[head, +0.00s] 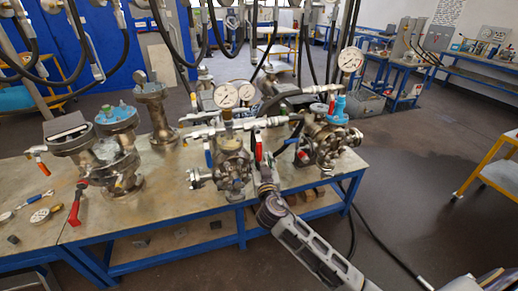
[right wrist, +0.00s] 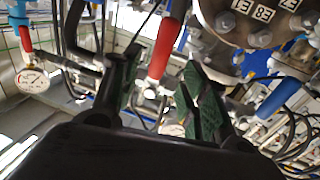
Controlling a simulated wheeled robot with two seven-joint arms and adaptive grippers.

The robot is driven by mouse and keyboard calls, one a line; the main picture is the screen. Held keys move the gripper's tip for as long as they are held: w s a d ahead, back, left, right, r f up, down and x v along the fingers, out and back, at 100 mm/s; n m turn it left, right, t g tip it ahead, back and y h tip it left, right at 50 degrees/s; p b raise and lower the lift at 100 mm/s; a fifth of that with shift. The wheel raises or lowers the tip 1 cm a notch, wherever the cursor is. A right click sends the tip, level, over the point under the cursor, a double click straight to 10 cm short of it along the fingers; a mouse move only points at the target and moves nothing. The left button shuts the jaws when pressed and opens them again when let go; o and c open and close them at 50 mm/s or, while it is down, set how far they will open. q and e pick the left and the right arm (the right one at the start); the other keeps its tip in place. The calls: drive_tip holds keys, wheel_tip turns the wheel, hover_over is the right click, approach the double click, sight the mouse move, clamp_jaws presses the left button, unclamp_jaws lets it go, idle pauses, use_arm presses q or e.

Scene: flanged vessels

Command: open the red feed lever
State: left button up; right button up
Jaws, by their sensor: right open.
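A red lever (head: 258,148) stands upright by the middle vessel (head: 232,170) on the bench. I take it for the feed lever. My right gripper (head: 262,170) reaches up to it from the front right and partly hides its lower part. In the right wrist view the red lever (right wrist: 164,48) hangs between the two green-padded fingers of the open gripper (right wrist: 162,92). A gap shows between the lever and the right finger; contact with the left finger cannot be told. My left gripper is not in view.
Another vessel (head: 325,143) with a gauge (head: 350,60) stands close on the right. Gauges (head: 226,96) and a pipe run lie just above the gripper. A blue lever (right wrist: 278,97) is right of the fingers. Another red lever (head: 75,205) is at the left. Hoses hang overhead.

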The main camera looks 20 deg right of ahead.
sight(259, 152)
drive_tip(key=shift+w+d+p, duration=0.25)
drive_tip(key=shift+w, duration=0.95)
drive_tip(key=shift+w+d+p, duration=0.2)
drive_tip(key=shift+w+p, duration=0.1)
drive_tip(key=shift+w, duration=0.85)
drive_tip(key=shift+w+d+p, duration=0.25)
drive_tip(key=shift+w, duration=0.95)
clamp_jaws()
